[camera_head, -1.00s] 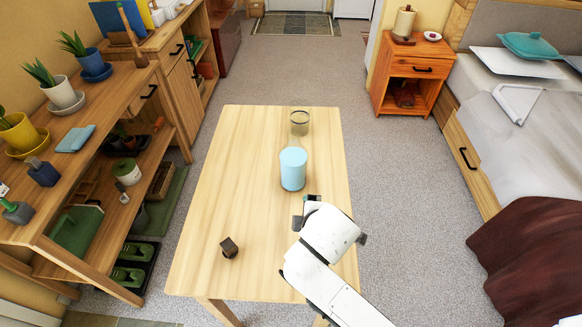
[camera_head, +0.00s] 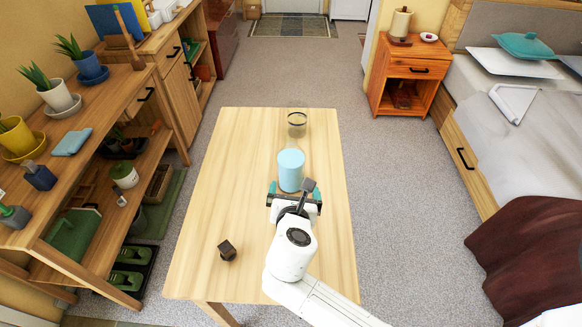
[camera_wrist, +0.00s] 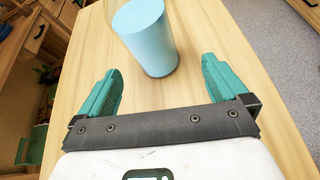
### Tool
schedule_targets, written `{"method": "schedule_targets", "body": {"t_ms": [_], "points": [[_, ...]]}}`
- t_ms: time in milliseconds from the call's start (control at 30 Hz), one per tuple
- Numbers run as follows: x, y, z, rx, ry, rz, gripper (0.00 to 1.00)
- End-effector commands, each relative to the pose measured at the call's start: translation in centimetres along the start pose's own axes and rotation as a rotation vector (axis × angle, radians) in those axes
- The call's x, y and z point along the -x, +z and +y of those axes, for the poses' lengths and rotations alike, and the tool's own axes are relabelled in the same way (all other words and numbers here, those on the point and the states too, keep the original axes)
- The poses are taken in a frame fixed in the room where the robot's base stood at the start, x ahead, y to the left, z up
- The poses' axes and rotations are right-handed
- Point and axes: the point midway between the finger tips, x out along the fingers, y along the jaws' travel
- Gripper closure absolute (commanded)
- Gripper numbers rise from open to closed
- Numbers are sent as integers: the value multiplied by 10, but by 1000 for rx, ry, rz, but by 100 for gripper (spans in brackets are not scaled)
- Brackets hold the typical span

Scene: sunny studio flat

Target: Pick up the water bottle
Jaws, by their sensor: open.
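A plain light blue cylinder (camera_head: 290,172), which I take to be the water bottle, stands upright on the wooden table (camera_head: 235,180). It also shows in the wrist view (camera_wrist: 148,38), ahead of the fingers, with its top cut off by the frame edge. My gripper (camera_head: 295,190) is on the near side of it, with its two teal fingers spread wide. In the wrist view my gripper (camera_wrist: 160,68) is open and empty, and the cylinder's base lies roughly midway between the fingertips. I cannot tell the exact gap between them.
A small dark block (camera_head: 227,250) lies at the near left of the table. Shelves with plants (camera_head: 60,85) stand left, a bed (camera_head: 540,130) right. Carpet is clear beyond the table.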

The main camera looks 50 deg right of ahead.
Motion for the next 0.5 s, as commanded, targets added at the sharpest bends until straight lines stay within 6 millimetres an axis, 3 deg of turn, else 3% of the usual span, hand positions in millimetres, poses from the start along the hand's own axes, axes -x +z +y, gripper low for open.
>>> {"method": "schedule_targets", "body": {"t_ms": [167, 500], "points": [[-5, 2, 7, 134, 9, -42, 0], [-51, 4, 8, 136, 9, -41, 0]]}}
